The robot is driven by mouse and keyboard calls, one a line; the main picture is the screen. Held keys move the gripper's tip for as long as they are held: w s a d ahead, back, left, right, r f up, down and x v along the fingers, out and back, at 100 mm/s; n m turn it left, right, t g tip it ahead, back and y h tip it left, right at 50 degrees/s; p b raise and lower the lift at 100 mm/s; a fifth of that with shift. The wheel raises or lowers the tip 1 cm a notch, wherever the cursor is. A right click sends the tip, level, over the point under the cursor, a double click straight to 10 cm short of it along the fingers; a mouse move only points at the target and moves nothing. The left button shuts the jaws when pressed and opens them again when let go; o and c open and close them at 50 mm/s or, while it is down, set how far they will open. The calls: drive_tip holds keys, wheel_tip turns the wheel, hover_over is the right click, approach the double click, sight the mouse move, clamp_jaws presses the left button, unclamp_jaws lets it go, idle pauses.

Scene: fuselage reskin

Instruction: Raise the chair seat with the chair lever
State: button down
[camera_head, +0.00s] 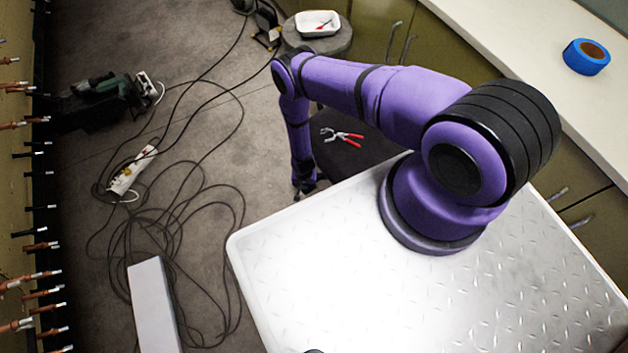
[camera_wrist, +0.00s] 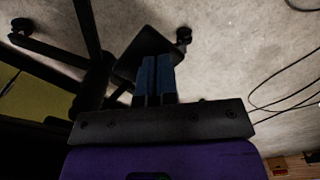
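The chair seat (camera_head: 375,152) is dark and shows in the head view beside the tabletop, with red-handled pliers lying on it. My gripper (camera_head: 304,188) points down at the seat's left edge. In the wrist view its blue fingers (camera_wrist: 159,78) are side by side with only a thin dark line between them. A flat black piece (camera_wrist: 143,50) lies just beyond the fingertips. It may be the chair lever, but I cannot tell that, nor whether the fingers touch it. The chair base (camera_wrist: 96,72) with casters is below and to the left.
The metal tabletop (camera_head: 330,280) fills the front. Loose cables (camera_head: 180,215) and a power strip (camera_head: 132,170) lie on the floor at left. A round stool (camera_head: 330,46) bears a white tray (camera_head: 304,23). Cabinets and a counter (camera_head: 530,55) with blue tape (camera_head: 586,57) line the right.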

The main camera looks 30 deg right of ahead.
drive_tip(key=shift+f, duration=0.55)
drive_tip(key=shift+s+r, duration=0.1)
drive_tip(key=shift+r, duration=1.7)
idle(0.4)
drive_tip(key=shift+r, duration=2.4)
idle(0.8)
wheel_tip(320, 180, up, 6)
idle(1.0)
idle(0.5)
